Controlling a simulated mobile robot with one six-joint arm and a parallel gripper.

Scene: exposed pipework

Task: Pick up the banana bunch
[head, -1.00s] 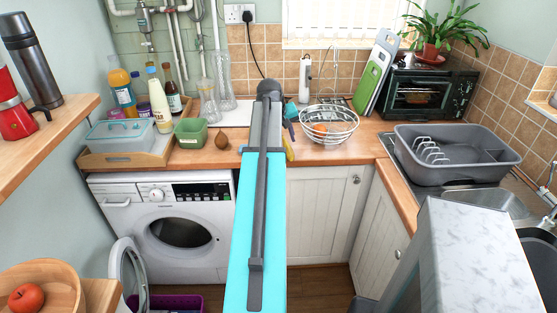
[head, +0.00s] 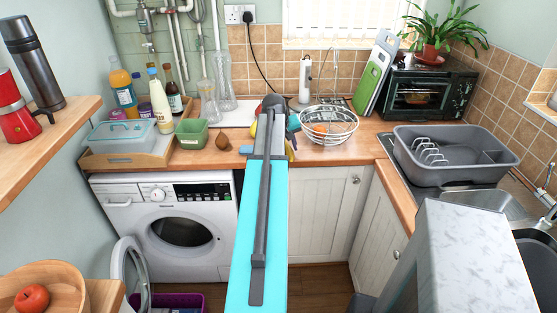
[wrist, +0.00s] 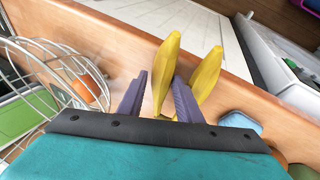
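The yellow banana bunch (wrist: 166,62) lies on the wooden worktop. In the wrist view, one banana shows between my gripper's two purple fingers (wrist: 160,78) and another (wrist: 208,72) shows beside the right finger. The fingers stand apart, with a visible gap between the left finger and the banana. The bunch's lower part is hidden by my gripper. In the head view my arm covers most of the bunch; a yellow piece (head: 290,149) shows at its right side.
A wire basket (head: 328,124) holding orange fruit stands close on the right. The worktop front edge and white cupboards lie below, and a washing machine (head: 165,228) is at left.

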